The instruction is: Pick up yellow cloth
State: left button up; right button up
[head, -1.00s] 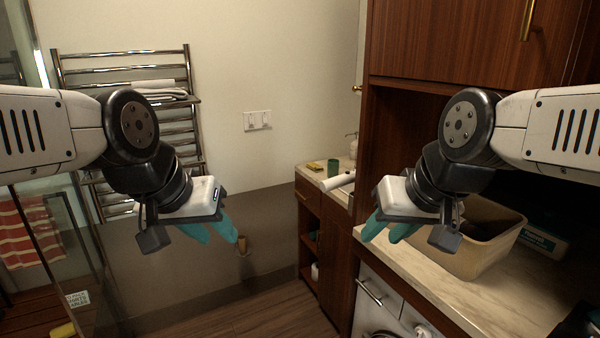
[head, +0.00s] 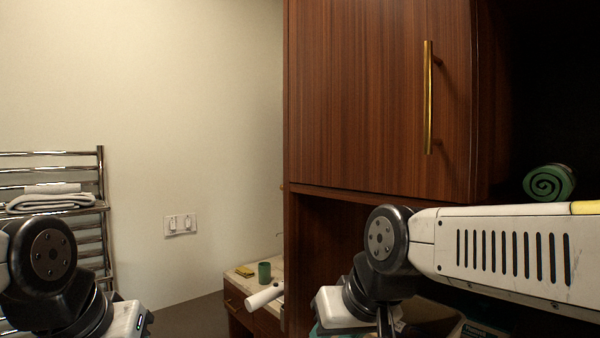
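A small flat yellow item (head: 245,271) lies on the far pale counter beside a green cup; I cannot tell whether it is a cloth or a sponge. A yellow patch (head: 585,208) also shows at the right edge, along the top of my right arm; I cannot tell whether it is a cloth behind the arm. My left gripper (head: 130,320) is at the bottom left, its fingers below the picture. My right gripper (head: 338,308) is at the bottom centre, its fingers mostly cut off. Neither gripper touches either yellow thing in view.
A wooden cabinet (head: 370,100) with a brass handle (head: 428,98) fills the upper middle. A rolled green towel (head: 549,183) sits in the dark recess at right. The green cup (head: 264,272) stands on the far counter. A metal towel rack (head: 101,165) holds folded white towels (head: 50,201).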

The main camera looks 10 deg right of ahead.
aim_at(244, 271)
jog(key=i+j+z, duration=0.1)
jog(key=i+j, duration=0.15)
jog(key=i+j+z, duration=0.25)
jog(key=i+j, duration=0.25)
jog(key=j, duration=0.25)
jog(key=i+j+z, duration=0.1)
jog(key=j, duration=0.25)
jog(key=i+j+z, duration=0.1)
jog(key=i+j, duration=0.2)
jog(key=i+j+u, duration=0.15)
jog(key=i+u, duration=0.15)
jog(key=i, duration=0.9)
